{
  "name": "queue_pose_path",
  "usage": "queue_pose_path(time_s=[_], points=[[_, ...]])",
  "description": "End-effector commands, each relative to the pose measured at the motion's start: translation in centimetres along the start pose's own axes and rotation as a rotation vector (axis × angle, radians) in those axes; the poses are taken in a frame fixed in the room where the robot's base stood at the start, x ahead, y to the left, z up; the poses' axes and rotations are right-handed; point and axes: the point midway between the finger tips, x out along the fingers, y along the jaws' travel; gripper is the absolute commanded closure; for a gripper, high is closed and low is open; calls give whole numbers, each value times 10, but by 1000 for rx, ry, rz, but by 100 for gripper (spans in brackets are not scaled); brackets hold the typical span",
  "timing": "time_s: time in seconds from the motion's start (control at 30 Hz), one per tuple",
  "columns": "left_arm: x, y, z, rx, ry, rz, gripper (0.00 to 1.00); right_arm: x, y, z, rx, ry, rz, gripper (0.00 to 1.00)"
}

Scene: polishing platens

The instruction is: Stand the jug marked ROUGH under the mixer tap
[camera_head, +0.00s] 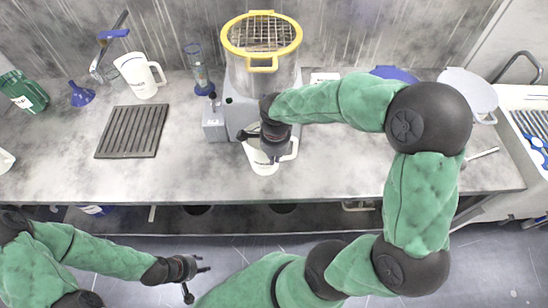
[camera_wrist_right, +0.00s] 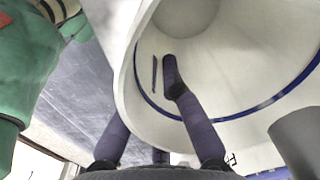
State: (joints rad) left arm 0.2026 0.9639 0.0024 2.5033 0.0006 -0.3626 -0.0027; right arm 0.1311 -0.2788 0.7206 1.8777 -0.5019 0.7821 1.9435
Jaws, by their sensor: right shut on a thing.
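A white jug (camera_head: 262,160) with its handle on the right stands at, or is held just above, the counter in front of a grey machine (camera_head: 240,110) with a yellow-rimmed grated top. My right gripper (camera_head: 270,145) is shut on this jug. The right wrist view shows its white wall with a blue line (camera_wrist_right: 230,60) close up, the fingers (camera_wrist_right: 175,85) against it. A second white jug (camera_head: 138,76) stands upright at the back left, beside a tap with a blue lever (camera_head: 108,45). No marking on either jug is legible. My left gripper (camera_head: 196,272) is open and empty, below the counter.
A dark ribbed mat (camera_head: 132,131), a blue funnel (camera_head: 81,94) and a green bottle (camera_head: 24,92) are on the left. A blue-based clear cylinder (camera_head: 199,70) stands left of the machine. A white pan (camera_head: 470,92) sits at the right, near a sink (camera_head: 525,95).

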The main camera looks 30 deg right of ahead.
Motion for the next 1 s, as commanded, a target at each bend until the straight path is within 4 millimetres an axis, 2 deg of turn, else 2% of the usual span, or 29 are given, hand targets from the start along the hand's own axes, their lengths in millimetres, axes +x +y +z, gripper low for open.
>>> queue_pose_path(time_s=[0.4,0.43,0.5,0.87,1.0], points=[[4,-2,0,0,0,0,60,5,0,0,1,0,-3,100],[4,-1,0,0,0,0,60,4,0,0,1,0,-2,85],[3,-1,0,0,0,0,60,3,0,0,1,0,-2,70],[2,-1,0,0,0,0,60,2,0,0,1,0,-2,70],[-3,1,0,0,0,0,60,-9,-1,0,1,0,-5,70]])
